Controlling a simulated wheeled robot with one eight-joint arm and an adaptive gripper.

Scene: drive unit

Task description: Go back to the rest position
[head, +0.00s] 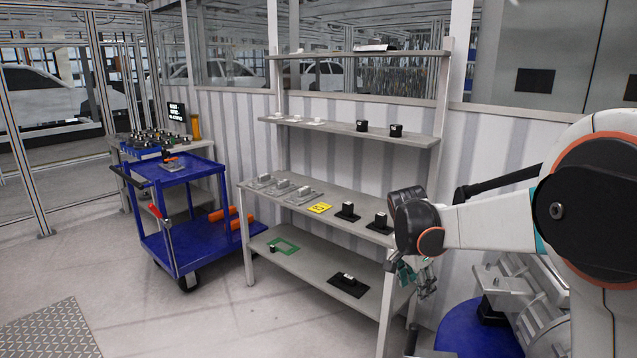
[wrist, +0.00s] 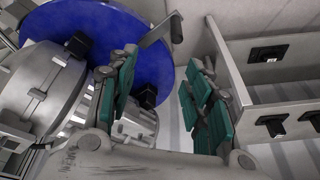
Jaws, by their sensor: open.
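My gripper (head: 418,280) hangs at the end of my white arm, to the right of the shelf rack in the head view. In the wrist view my gripper (wrist: 163,95) shows two fingers with green pads, spread apart, with nothing between them. Its fingertips are in front of a round blue plate (wrist: 120,25) that carries grey metal drive parts (wrist: 50,85). In the head view the blue plate (head: 478,332) is at the lower right, partly hidden by my arm.
A blue cart (head: 185,235) stands farther left. The floor (head: 200,325) in front is clear.

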